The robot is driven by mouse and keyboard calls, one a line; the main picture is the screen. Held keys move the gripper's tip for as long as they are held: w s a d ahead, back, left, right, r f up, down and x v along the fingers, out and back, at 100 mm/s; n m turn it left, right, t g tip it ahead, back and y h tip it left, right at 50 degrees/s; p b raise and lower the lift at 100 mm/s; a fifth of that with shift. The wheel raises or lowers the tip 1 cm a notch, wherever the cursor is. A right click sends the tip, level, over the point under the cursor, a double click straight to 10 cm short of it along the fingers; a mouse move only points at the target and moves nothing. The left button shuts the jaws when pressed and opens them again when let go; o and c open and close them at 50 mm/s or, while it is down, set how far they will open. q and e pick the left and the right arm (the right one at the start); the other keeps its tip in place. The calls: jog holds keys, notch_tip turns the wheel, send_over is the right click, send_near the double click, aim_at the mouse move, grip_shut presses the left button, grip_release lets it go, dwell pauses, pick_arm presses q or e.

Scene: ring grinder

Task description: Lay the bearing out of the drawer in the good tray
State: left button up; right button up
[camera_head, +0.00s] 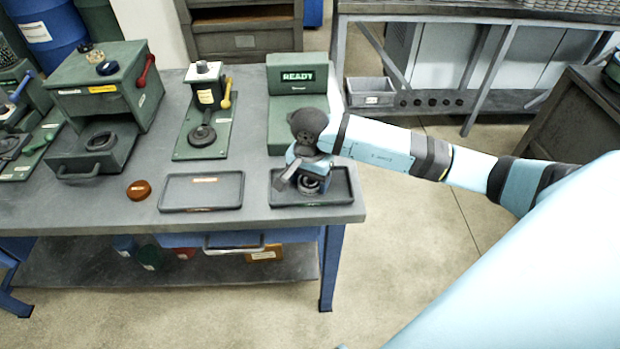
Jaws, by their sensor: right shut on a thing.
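My right gripper (308,177) reaches in from the right and is shut on the bearing (311,186), a small dark grey ring. The gripper holds it low over the right-hand tray (346,186); I cannot tell whether it touches the tray floor. A second flat dark tray (201,206) lies to the left, empty, with a small label. I cannot read which tray is the good one. The drawer (92,166) of the green grinder (105,95) is pulled out, with a dark round ring-shaped part inside it. My left gripper is not in view.
A green box with a READY display (297,76) stands behind the right-hand tray. A green gauge stand (206,120) with a yellow lever is left of it. An orange-brown round button (139,190) sits by the left tray. The bench's front edge is close to both trays.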

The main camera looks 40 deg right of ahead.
jog(key=shift+f, duration=0.15)
jog(key=o, duration=1.1)
jog(key=shift+r, duration=0.65)
notch_tip(320, 180, up, 11)
jog(key=shift+r+b, duration=0.1)
jog(key=shift+b, duration=0.25)
jog(key=shift+s, duration=0.1)
